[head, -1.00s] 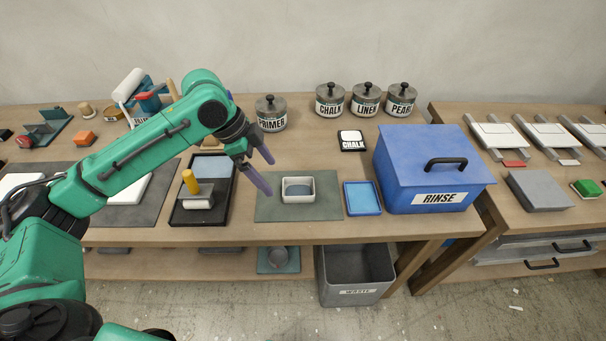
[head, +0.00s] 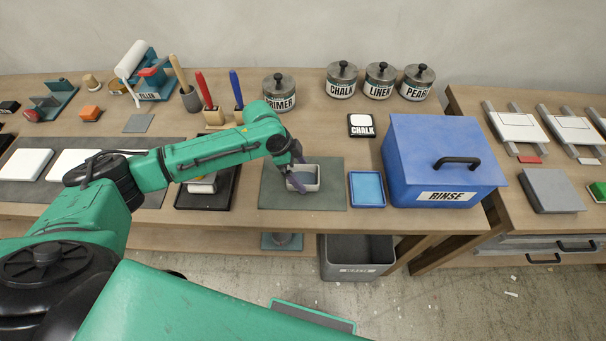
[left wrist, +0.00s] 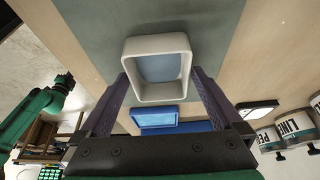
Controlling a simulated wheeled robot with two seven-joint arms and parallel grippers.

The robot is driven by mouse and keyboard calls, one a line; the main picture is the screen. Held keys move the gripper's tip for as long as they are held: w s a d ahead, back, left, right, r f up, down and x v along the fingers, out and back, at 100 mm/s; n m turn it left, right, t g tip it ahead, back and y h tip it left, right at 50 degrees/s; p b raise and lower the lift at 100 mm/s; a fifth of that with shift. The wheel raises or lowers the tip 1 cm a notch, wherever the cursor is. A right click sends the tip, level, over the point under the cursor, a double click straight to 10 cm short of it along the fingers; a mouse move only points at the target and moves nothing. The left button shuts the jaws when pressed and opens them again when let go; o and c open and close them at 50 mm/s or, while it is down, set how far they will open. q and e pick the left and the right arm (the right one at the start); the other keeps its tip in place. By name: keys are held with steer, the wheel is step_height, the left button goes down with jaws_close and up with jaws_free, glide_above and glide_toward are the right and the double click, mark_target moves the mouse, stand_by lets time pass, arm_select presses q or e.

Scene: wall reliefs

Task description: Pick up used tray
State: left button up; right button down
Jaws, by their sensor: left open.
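A small pale grey tray (head: 311,186) with bluish contents sits on the grey-green mat (head: 333,190) in the middle of the bench in the head view. I take it for the used tray. It also shows large in the left wrist view (left wrist: 132,72). My left gripper (head: 299,178) is open, reaching down over the tray from the left. In the left wrist view its two purple fingers (left wrist: 160,80) lie on either side of the tray. I cannot tell whether they touch it. My right gripper is not seen.
A blue tray (head: 368,190) and the blue RINSE box (head: 440,150) stand right of the mat. A black tray (head: 185,205) lies to its left. The PRIMER tin (head: 279,100) stands behind, and a grey waste bin (head: 345,270) is below the bench.

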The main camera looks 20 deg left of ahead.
arm_select(q)
steer(key=shift+s+f, duration=0.1)
steer(key=shift+f, duration=0.05)
steer(key=c, duration=1.1)
